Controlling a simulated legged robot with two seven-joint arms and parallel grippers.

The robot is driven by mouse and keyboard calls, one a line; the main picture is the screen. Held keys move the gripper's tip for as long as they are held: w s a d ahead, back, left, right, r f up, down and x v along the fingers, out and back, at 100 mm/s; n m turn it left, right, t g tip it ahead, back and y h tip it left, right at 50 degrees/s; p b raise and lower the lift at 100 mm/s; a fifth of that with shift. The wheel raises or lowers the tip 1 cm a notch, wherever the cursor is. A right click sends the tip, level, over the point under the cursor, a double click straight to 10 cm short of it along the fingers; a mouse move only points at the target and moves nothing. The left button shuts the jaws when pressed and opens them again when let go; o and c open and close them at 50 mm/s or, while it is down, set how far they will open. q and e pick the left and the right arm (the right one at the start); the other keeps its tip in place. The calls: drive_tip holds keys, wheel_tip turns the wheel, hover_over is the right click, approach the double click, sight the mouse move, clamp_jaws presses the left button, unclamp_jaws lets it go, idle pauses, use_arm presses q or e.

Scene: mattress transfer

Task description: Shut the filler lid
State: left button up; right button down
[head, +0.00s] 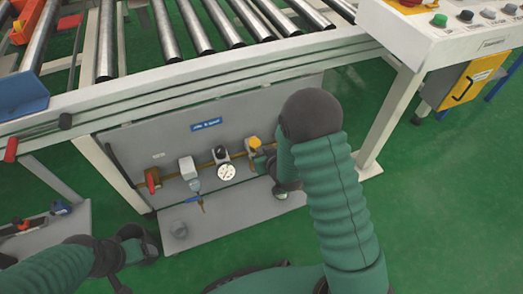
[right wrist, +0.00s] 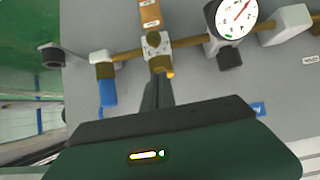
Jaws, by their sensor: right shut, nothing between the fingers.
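A small yellow part (head: 254,143), which looks like the filler lid, sits on top of a fitting on the brass pipe of the grey panel. In the right wrist view a little of the yellow (right wrist: 170,73) shows beside my fingertips, above an amber bowl (right wrist: 150,14). I cannot tell whether the lid is open or shut. My right gripper (right wrist: 157,80) is shut and empty, its tips close to the fitting. Contact is unclear. In the head view my right arm hides part of the fitting's right side. My left gripper (head: 143,246) is low at the left, away from the panel.
A round gauge (head: 226,172), a white unit (head: 187,167) and a red-handled valve (head: 152,180) line the pipe to the left. A roller conveyor (head: 205,45) overhangs the panel. A control box (head: 450,25) stands at top right. Green floor is open at right.

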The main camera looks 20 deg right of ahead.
drive_tip(key=shift+s+a+f, duration=0.15)
drive_tip(key=shift+s+f, duration=0.35)
drive_tip(key=shift+f, duration=0.15)
drive_tip(key=shift+s, duration=0.1)
drive_tip(key=shift+s+r, duration=0.1)
drive_tip(key=shift+s, duration=0.4)
